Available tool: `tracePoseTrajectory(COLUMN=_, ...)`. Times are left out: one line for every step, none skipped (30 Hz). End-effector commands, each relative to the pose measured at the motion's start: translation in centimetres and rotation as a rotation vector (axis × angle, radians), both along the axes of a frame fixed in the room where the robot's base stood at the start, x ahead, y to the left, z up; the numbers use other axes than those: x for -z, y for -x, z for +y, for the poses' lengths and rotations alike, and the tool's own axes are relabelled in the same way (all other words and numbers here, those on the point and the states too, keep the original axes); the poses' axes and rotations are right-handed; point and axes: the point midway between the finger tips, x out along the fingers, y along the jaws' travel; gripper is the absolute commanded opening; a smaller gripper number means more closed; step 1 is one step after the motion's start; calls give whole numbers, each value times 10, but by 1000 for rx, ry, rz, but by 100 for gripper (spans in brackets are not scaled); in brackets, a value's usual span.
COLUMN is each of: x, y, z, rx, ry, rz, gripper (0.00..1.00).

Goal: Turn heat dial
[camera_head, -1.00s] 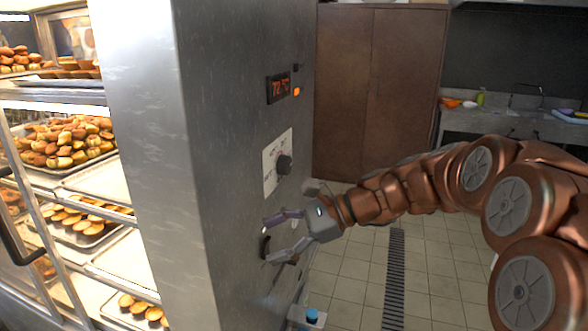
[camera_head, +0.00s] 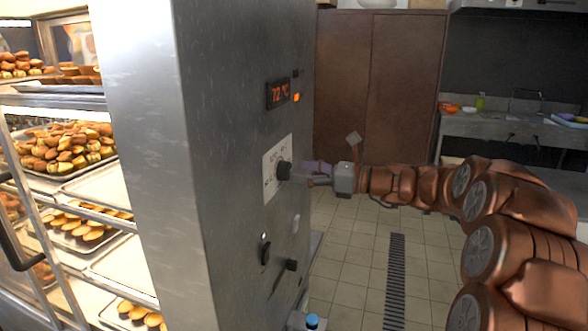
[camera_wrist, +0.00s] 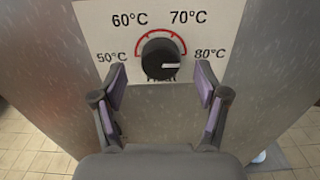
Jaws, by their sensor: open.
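The black heat dial (camera_head: 284,170) sits on a white scale plate on the side panel of the steel cabinet. In the wrist view the dial (camera_wrist: 158,58) is round, with a white mark pointing right, just below the 80°C label. The plate (camera_wrist: 215,20) reads 50, 60, 70 and 80°C around a red arc. My gripper (camera_head: 308,178) is in front of the dial. In the wrist view my gripper (camera_wrist: 160,80) is open, with one finger on each side of the dial's lower half and visible gaps. I cannot tell how deep the fingertips reach.
A red display (camera_head: 278,93) reads 72 °C above the dial, beside an orange light (camera_head: 296,97). Below are a black oval fitting (camera_head: 265,250) and a dark lever-like fitting (camera_head: 290,265). Bread shelves stand at left. The tiled floor at right is open, with a drain grate (camera_head: 396,270).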

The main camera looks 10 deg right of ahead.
Motion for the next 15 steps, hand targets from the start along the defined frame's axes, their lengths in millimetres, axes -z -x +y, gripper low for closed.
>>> tracePoseTrajectory(x=-1, y=-3, z=6, rx=-1, ry=1, rz=1, gripper=74)
tracePoseTrajectory(x=-1, y=-5, z=9, rx=-1, ry=1, rz=1, gripper=74)
tracePoseTrajectory(x=0, y=-7, z=12, rx=-1, ry=2, rz=0, gripper=74)
tracePoseTrajectory(x=0, y=-9, z=15, rx=-1, ry=2, rz=0, gripper=74)
tracePoseTrajectory(x=0, y=-10, z=17, rx=0, ry=2, rz=0, gripper=74)
tracePoseTrajectory(x=0, y=-12, z=19, rx=0, ry=2, rz=0, gripper=74)
tracePoseTrajectory(x=0, y=-12, z=20, rx=0, ry=2, rz=0, gripper=74)
tracePoseTrajectory(x=0, y=-13, z=21, rx=0, ry=2, rz=0, gripper=74)
tracePoseTrajectory(x=0, y=-14, z=22, rx=1, ry=2, rz=0, gripper=74)
tracePoseTrajectory(x=0, y=-14, z=22, rx=1, ry=2, rz=1, gripper=74)
tracePoseTrajectory(x=0, y=-14, z=23, rx=1, ry=1, rz=0, gripper=74)
tracePoseTrajectory(x=0, y=-15, z=23, rx=2, ry=1, rz=0, gripper=74)
tracePoseTrajectory(x=0, y=-14, z=23, rx=2, ry=1, rz=0, gripper=74)
tracePoseTrajectory(x=0, y=-15, z=23, rx=2, ry=1, rz=0, gripper=74)
tracePoseTrajectory(x=0, y=-14, z=23, rx=2, ry=1, rz=0, gripper=74)
